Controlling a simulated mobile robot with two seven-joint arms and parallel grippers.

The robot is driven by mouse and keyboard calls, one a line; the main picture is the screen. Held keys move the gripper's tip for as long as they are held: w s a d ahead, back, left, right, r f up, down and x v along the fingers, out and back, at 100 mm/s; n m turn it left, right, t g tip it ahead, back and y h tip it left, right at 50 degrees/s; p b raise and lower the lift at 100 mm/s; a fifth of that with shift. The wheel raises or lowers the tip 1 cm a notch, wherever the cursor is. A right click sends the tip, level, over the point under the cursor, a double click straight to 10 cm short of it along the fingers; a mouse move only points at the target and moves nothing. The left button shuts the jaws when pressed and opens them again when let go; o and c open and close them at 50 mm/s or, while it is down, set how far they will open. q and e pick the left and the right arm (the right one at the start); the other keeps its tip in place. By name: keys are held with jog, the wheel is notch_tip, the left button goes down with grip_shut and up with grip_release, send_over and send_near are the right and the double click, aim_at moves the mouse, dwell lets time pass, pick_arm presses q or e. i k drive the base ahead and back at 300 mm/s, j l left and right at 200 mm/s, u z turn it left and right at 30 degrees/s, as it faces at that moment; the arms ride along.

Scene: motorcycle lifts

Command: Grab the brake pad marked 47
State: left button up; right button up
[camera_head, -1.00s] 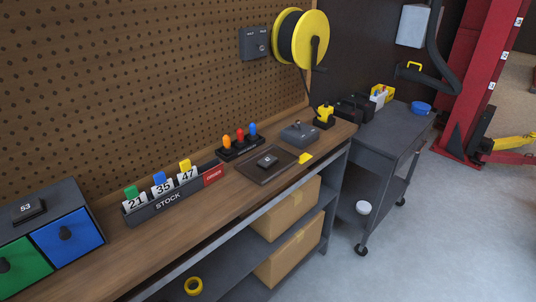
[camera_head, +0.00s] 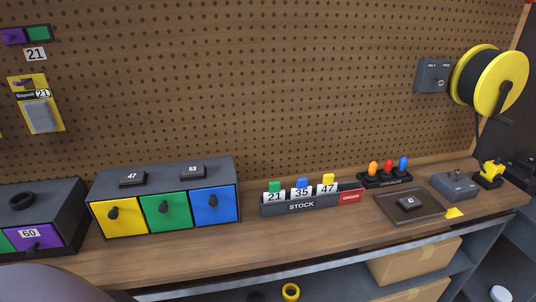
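A small black block marked 47 (camera_head: 132,178) lies on the left part of the top of a grey drawer unit (camera_head: 165,172). A similar black block marked 53 (camera_head: 192,171) lies to its right on the same top. A white card marked 47 (camera_head: 327,189) with a yellow tab stands in the dark STOCK holder (camera_head: 301,207), beside cards 35 and 21. Another dark block (camera_head: 408,203) lies on a brown tray (camera_head: 384,208); its mark is too small to read surely. Neither of my grippers is in view.
The drawer unit has yellow, green and blue drawer fronts, all shut. Another unit with a purple drawer marked 60 (camera_head: 35,240) stands at left. A switch box (camera_head: 454,185) and a yellow reel (camera_head: 497,80) are at right. The bench front (camera_head: 280,246) is clear.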

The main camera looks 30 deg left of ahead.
aim_at(134, 179)
jog(key=u, duration=1.85)
jog(key=i+l+u, duration=0.15)
jog(key=k+l+z, duration=0.1)
jog(key=l, duration=0.25)
jog(key=k+l+z, duration=0.15)
jog(key=l, duration=0.2)
